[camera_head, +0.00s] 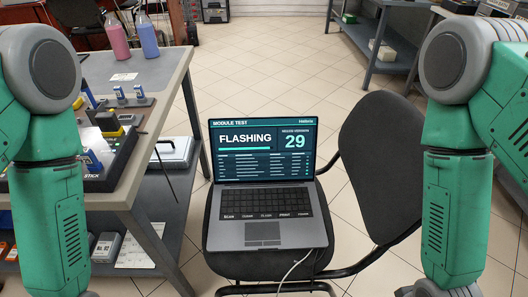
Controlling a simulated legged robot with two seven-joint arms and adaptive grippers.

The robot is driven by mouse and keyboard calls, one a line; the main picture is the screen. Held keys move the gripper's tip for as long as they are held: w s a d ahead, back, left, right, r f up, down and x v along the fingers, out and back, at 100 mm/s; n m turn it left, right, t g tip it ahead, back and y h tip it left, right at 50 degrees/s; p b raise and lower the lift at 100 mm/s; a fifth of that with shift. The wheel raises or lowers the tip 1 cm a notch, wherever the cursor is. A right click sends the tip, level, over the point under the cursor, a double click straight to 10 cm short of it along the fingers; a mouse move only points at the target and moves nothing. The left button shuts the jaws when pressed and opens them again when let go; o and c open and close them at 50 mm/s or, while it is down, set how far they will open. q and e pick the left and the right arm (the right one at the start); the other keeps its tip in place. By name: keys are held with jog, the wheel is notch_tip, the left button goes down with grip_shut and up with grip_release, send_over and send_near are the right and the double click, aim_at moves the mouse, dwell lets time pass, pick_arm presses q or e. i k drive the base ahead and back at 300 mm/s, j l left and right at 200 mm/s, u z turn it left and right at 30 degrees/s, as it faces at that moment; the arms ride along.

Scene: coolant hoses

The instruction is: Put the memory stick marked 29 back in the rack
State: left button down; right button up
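A laptop (262,228) sits open on a black chair seat. Its screen (262,149) reads "MODULE TEST", "FLASHING" and a large "29", with a long bar under "FLASHING". On the bench at the left, small blue-and-grey pieces (121,94) stand upright in a low grey holder (131,104). They may be memory sticks in a rack, but I cannot read any numbers on them. I cannot pick out a stick marked 29. My two green arms hang down at the left and right edges. Both grippers are below the frame.
The grey bench (150,77) carries a dark tray (122,158) of tools and parts, plus pink (117,38) and blue (147,35) bottles. Its lower shelf holds boxes. The chair's backrest (381,165) rises right of the laptop. A white cable (297,264) hangs in front. Tiled floor is open behind.

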aim_at(90, 160)
jog(key=u, duration=1.2)
